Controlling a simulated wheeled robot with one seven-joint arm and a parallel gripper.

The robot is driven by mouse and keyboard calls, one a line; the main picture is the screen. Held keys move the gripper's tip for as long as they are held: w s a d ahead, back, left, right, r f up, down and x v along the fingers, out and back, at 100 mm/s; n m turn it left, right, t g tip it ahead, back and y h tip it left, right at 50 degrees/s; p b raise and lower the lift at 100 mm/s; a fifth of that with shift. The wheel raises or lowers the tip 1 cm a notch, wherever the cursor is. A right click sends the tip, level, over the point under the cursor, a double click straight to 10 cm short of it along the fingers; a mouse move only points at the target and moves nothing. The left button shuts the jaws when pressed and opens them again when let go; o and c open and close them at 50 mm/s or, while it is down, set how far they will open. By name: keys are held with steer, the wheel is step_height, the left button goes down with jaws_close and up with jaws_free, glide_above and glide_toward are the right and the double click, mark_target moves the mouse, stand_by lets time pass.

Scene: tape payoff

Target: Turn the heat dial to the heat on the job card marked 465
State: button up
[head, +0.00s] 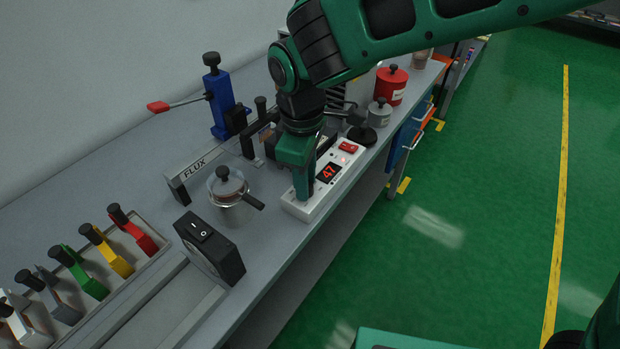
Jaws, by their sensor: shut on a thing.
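A long white control unit (345,175) lies along the front edge of the bench, with a red switch (348,146) at its far end. Its dark display (328,172) shows red digits that look like 47. My gripper (304,192) points down at the near end of this unit and is shut on the heat dial. The dial itself is hidden behind the gripper. No job card marked 465 can be made out.
A small lidded pot (229,190) stands left of my gripper, near a FLUX holder (194,172). A black switch box (209,248) and a rack of coloured-handled tools (150,262) are nearer. A blue press (218,100) stands behind; red (391,86) and grey (379,112) canisters stand beyond.

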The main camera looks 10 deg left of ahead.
steer(key=m, duration=0.4)
steer(key=shift+s+d+f+m, duration=0.1)
steer(key=shift+s+f+m, duration=0.1)
steer(key=shift+m, duration=0.1)
steer(key=m, duration=0.5)
steer(key=shift+h, duration=0.4)
steer(key=m, duration=0.4)
steer(key=shift+m+g, duration=0.3)
steer(key=shift+m, duration=0.1)
steer(key=m, duration=0.4)
steer(key=shift+w, duration=0.1)
steer(key=shift+r+m, duration=0.1)
steer(key=shift+m, duration=0.2)
steer(key=o, duration=1)
steer(key=shift+a, duration=0.2)
steer(key=shift+o, duration=0.2)
steer(key=shift+w, duration=0.1)
steer(key=shift+r, duration=0.1)
